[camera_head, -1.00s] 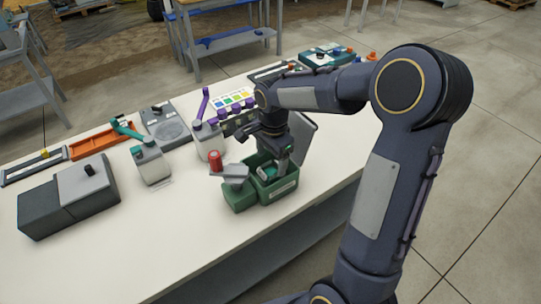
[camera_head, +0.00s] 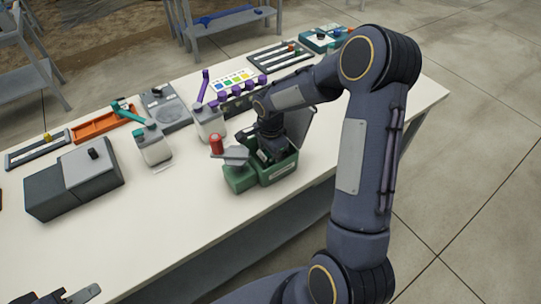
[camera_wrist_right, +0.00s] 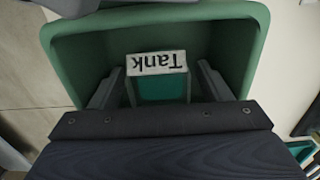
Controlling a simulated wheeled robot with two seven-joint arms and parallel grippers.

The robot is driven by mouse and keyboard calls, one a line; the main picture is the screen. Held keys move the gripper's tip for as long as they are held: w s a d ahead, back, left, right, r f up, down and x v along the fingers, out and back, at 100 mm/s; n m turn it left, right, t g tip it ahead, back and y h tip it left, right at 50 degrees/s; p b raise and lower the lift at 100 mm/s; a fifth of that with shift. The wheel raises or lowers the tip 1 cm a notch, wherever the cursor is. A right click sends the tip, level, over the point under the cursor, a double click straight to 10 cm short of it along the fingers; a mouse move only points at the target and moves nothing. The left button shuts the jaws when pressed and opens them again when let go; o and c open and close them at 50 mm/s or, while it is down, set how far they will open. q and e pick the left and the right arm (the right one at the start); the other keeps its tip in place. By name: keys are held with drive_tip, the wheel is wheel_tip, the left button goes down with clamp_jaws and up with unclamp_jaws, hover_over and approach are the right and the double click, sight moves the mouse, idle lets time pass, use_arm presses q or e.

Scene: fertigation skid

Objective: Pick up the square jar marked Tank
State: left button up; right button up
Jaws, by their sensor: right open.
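The square jar marked Tank (camera_wrist_right: 157,75) stands inside a green bin (camera_wrist_right: 252,45), its white label upside down in the right wrist view and teal below it. My right gripper (camera_wrist_right: 158,88) is open, with one finger on each side of the jar and a visible gap to it. In the head view the right gripper (camera_head: 268,152) reaches down into the green bin (camera_head: 282,172) and mostly hides the jar. Part of my left gripper (camera_head: 75,295) shows at the bottom left edge of the head view, cut off, its opening unclear.
A red-topped item (camera_head: 216,144) stands beside the bin. A grey box (camera_head: 75,183) is farther left. The front of the table is clear.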

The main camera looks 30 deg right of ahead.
drive_tip(key=shift+r, duration=0.1)
drive_tip(key=c, duration=1.2)
